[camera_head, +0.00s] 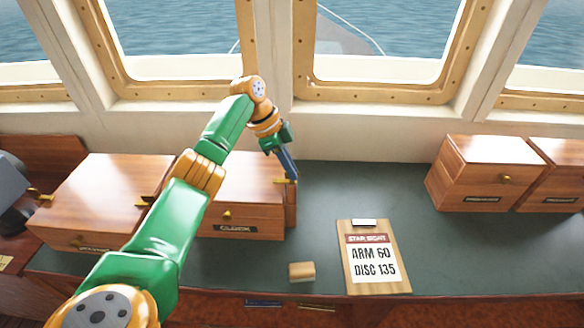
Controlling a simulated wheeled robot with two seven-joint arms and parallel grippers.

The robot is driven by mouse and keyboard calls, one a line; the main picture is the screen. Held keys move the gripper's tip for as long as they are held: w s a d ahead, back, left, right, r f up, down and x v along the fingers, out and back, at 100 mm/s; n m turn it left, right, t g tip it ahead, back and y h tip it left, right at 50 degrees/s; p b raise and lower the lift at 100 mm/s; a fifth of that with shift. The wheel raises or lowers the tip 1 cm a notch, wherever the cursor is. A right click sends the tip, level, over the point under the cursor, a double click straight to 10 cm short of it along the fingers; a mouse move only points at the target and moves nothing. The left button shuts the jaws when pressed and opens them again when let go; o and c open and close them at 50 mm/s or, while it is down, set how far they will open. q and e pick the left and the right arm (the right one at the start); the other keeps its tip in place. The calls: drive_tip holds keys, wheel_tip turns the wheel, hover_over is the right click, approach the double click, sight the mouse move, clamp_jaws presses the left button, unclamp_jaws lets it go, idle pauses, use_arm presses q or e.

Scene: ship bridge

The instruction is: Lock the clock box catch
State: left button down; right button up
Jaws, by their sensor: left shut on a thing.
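The clock box (255,200) is a reddish wooden box on the green desktop, left of centre, with a brass knob and a dark CLOCK label on its front. A small brass catch (279,181) shows at its upper right edge. My left gripper (291,178) reaches over the box from behind, pointing down at that edge. It is shut on the catch; the fingertips cover part of it, so its exact position is hard to tell. My left arm hides the box's left part. My right gripper is out of view.
A larger wooden box (100,195) stands to the left, partly behind my arm. Two wooden boxes stand at the right, including one nearer (485,170). The desk between is clear.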

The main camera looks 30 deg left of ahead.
sight(278, 180)
use_arm(q)
drive_tip(key=shift+r, duration=0.15)
drive_tip(key=c, duration=1)
unclamp_jaws()
drive_tip(key=shift+a, duration=0.1)
drive_tip(key=shift+s+a, duration=0.1)
drive_tip(key=shift+a, duration=0.05)
drive_tip(key=b+v, duration=0.1)
drive_tip(key=v, duration=0.6)
